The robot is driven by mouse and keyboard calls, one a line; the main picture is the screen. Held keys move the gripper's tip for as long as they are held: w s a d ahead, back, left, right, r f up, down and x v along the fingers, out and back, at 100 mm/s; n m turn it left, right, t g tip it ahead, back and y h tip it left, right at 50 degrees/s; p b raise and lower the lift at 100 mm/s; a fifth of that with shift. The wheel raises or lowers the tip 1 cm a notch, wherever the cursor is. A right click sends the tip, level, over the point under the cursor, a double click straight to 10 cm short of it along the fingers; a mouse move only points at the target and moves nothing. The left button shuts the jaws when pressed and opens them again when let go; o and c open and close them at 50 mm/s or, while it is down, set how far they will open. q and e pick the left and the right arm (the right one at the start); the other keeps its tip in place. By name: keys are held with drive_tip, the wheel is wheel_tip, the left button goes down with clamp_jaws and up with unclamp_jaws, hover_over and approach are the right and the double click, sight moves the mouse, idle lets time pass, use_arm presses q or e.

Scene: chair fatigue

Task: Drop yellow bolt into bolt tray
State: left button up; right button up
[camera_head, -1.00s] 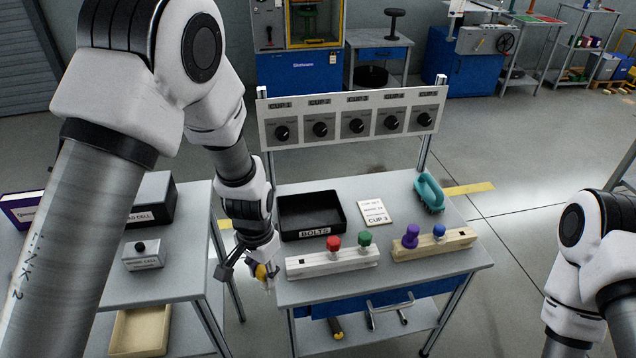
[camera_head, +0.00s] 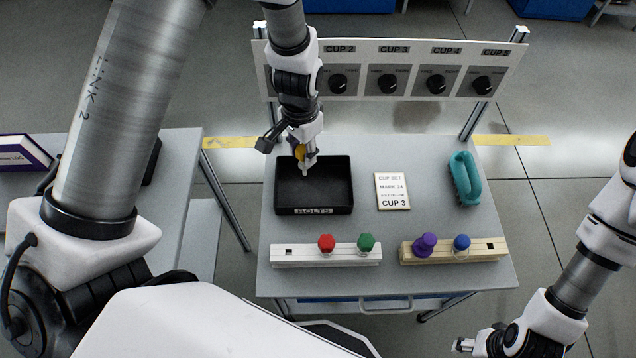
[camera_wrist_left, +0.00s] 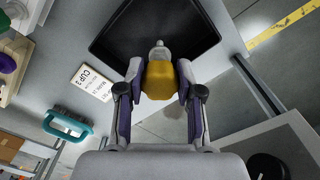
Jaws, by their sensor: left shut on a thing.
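The yellow bolt (camera_wrist_left: 159,80) is held between the two fingers of my left gripper (camera_wrist_left: 158,92), its yellow head in the grip and its pale shank pointing away toward the tray. In the head view the left gripper (camera_head: 303,160) is at the back edge of the black bolt tray (camera_head: 314,211), which is labelled BOLTS; the yellow bolt (camera_head: 299,152) is partly hidden by the fingers. The visible tray floor is empty. In the wrist view the tray (camera_wrist_left: 208,45) lies just beyond the bolt. My right gripper (camera_head: 464,345) is low at the right, small and partly seen.
A white rack holds a red bolt (camera_head: 326,242) and a green bolt (camera_head: 366,242). A wooden rack holds a purple bolt (camera_head: 425,245) and a blue bolt (camera_head: 461,243). A CUP 3 card (camera_head: 393,191) and a teal brush (camera_head: 465,179) lie right of the tray. A dial panel (camera_head: 436,58) stands behind.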

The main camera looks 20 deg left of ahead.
use_arm(q)
drive_tip(key=f+b, duration=0.2)
drive_tip(key=f, duration=0.1)
drive_tip(key=f+b, duration=0.1)
drive_tip(key=shift+w+f, duration=0.3)
drive_tip(key=shift+s+r, duration=0.15)
drive_tip(key=shift+r, duration=0.05)
drive_tip(key=o, duration=1.1)
drive_tip(key=shift+o, duration=0.2)
use_arm(e)
drive_tip(key=f, duration=0.4)
drive_tip(key=shift+w, duration=0.2)
use_arm(q)
wheel_tip(320, 180, up, 12)
